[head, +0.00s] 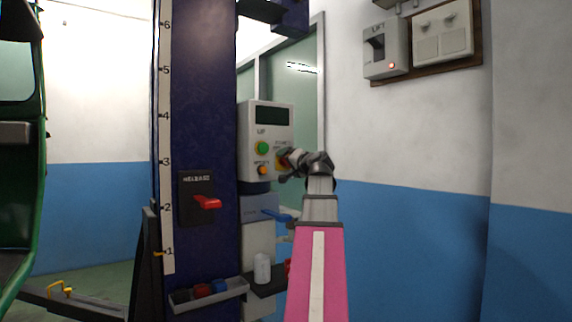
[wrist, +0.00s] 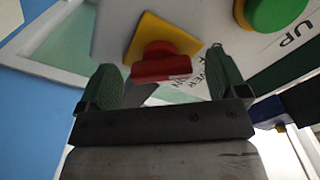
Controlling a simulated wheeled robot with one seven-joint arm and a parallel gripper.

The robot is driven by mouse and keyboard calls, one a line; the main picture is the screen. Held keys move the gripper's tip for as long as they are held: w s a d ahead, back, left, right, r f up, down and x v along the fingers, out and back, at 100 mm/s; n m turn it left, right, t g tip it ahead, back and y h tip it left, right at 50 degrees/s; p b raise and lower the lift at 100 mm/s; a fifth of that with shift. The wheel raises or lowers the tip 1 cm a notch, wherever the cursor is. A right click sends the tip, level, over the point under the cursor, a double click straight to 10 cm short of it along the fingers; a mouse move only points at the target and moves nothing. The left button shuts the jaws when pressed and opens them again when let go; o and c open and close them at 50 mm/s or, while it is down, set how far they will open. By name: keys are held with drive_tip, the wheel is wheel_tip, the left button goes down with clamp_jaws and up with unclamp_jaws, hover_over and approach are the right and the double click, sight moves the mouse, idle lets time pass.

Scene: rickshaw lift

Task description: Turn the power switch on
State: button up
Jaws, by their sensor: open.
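The power switch is a red knob (wrist: 160,62) on a yellow square plate (wrist: 150,38), with partly readable lettering beside it in the wrist view. It sits on the light grey control box (head: 267,115), which is fixed by the dark blue lift column. In the head view my gripper (head: 291,159) is at the box's lower right and hides most of the switch. In the wrist view my gripper (wrist: 162,70) is open, one finger on each side of the red knob. I cannot tell whether either finger touches it.
A green UP button (head: 262,148) and an orange button (head: 262,170) are left of the switch. A red lever (head: 207,202) is on the blue column (head: 205,110). A blue-handled part (head: 275,214) and a tool tray (head: 210,293) are below. A LIFT wall box (head: 385,50) hangs at upper right.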

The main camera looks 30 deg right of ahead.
drive_tip(key=shift+w+a, duration=0.1)
drive_tip(key=shift+w, duration=0.9)
drive_tip(key=c, duration=0.9)
drive_tip(key=shift+c, duration=0.2)
